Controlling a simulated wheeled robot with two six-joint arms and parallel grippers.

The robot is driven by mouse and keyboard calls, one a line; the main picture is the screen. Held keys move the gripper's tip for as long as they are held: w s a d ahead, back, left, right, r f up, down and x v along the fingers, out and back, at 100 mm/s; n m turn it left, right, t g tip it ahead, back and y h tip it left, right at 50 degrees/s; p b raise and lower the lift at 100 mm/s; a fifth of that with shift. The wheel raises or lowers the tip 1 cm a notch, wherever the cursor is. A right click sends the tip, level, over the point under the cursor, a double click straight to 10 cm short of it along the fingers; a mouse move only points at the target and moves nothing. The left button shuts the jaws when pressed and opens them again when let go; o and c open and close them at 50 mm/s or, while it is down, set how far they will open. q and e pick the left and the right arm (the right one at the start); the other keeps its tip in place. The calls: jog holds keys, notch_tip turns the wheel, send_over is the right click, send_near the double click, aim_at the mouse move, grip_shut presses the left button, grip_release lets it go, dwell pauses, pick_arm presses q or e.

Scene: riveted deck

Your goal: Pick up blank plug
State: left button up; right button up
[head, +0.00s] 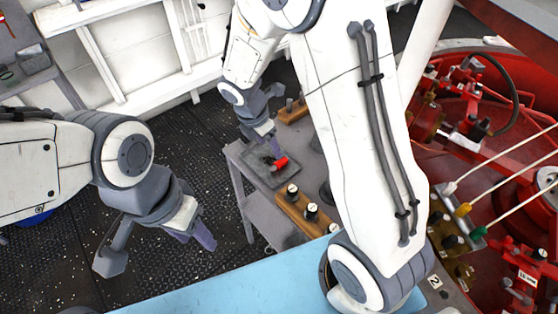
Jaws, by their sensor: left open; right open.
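A small red cylinder (280,163), which may be the blank plug, lies on a grey tray (254,166) on a small grey table. A dark part beside it is too small to make out. My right gripper (265,131) is open with its purple fingers just above the tray, behind the red cylinder and apart from it as far as I can tell. My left gripper (190,238) is open and empty over the dark floor, left of the table.
A wooden rack (291,209) with several black-and-white knobbed pieces stands at the table's front; another wooden block (292,112) is at its back. Red machinery (480,110) with hoses and coloured connectors fills the right. A light blue surface (220,290) spans the front. My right arm hides part of the table.

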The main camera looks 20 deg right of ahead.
aim_at(278, 162)
jog(key=x, duration=0.6)
jog(key=b+x, duration=0.1)
jog(key=x, duration=0.2)
jog(key=shift+s+d+f, duration=0.15)
jog(key=shift+s, duration=0.15)
jog(key=shift+c, duration=0.3)
grip_shut()
